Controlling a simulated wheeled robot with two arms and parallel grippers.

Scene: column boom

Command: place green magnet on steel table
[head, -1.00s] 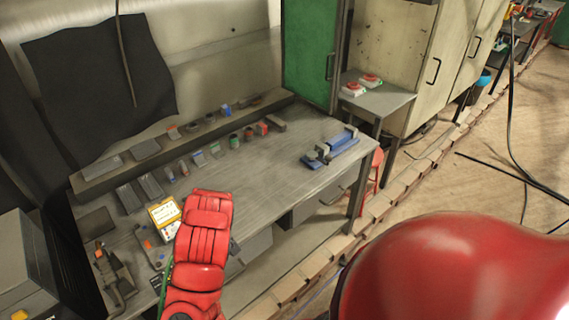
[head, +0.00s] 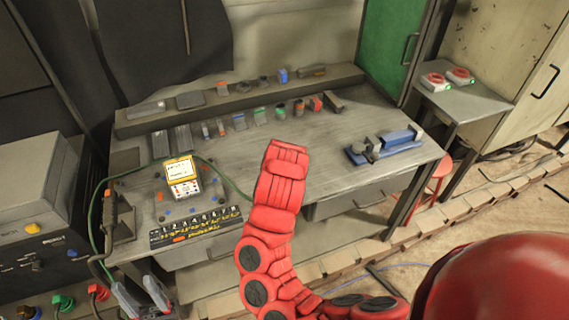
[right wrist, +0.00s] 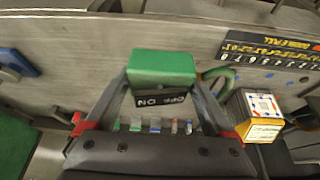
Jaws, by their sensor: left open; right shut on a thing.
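The green magnet (right wrist: 162,70) is a green block with a black ON/OFF label. My right gripper (right wrist: 162,92) is shut on it in the right wrist view, a grey finger on each side. The steel table (head: 345,130) is grey, and its top shows behind the magnet; I cannot tell whether they touch. In the head view my red right arm hides the right gripper and the magnet. My left gripper (head: 141,297) is open and empty at the lower left, in front of the table, its grey fingers apart.
A yellow-and-white meter (head: 183,178) and a numbered strip (head: 195,226) are on the table's left part. A blue vise (head: 385,145) is at the right. Small items line the back near a raised shelf (head: 240,98). The table's middle is mostly bare.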

